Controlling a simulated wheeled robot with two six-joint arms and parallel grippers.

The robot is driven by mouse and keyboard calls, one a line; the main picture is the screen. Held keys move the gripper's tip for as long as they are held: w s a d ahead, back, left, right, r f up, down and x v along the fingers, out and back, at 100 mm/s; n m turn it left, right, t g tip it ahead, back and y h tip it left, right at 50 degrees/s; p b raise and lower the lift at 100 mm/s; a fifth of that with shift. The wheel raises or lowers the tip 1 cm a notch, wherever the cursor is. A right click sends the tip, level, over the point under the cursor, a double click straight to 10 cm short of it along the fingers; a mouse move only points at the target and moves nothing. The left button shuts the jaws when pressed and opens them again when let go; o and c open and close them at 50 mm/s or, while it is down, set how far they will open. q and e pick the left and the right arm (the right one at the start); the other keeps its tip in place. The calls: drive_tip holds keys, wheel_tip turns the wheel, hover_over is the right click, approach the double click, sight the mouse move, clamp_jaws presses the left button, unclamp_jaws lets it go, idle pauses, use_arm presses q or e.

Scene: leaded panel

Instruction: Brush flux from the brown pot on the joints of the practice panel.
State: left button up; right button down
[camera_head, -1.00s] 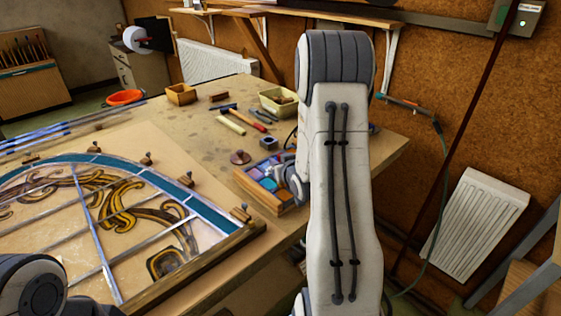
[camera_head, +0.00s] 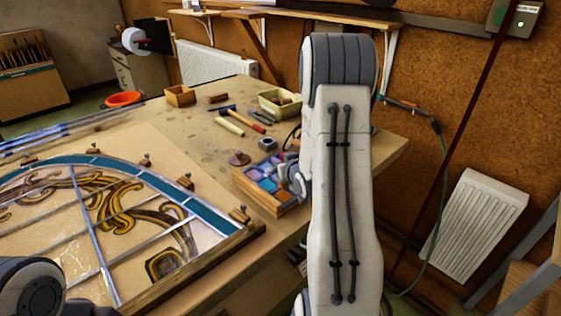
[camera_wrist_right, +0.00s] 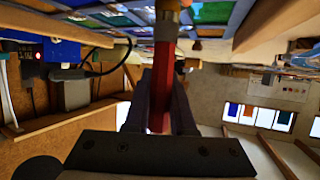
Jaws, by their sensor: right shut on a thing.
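My right gripper (camera_wrist_right: 160,100) is shut on a red handle (camera_wrist_right: 166,75) with a metal collar at its far end; what lies beyond the collar is out of the wrist view. In the head view my right wrist is partly hidden by my own arm, just over the right edge of a wooden-edged grid of coloured squares (camera_head: 264,181). Coloured panes also show at the top of the right wrist view (camera_wrist_right: 210,14). A small round brown object (camera_head: 240,158), perhaps the brown pot, stands behind the grid. My left gripper is out of view.
A large curved leaded panel (camera_head: 82,163) lies on the board at left, with wooden blocks along its edge. A hammer (camera_head: 243,118), a pale tub (camera_head: 279,103) and a small wooden box (camera_head: 180,95) are farther back. Bare table lies left of the hammer.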

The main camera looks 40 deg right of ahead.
drive_tip(key=shift+a, duration=0.4)
drive_tip(key=shift+r, duration=0.1)
wheel_tip(320, 180, up, 6)
drive_tip(key=p, duration=0.4)
idle(0.8)
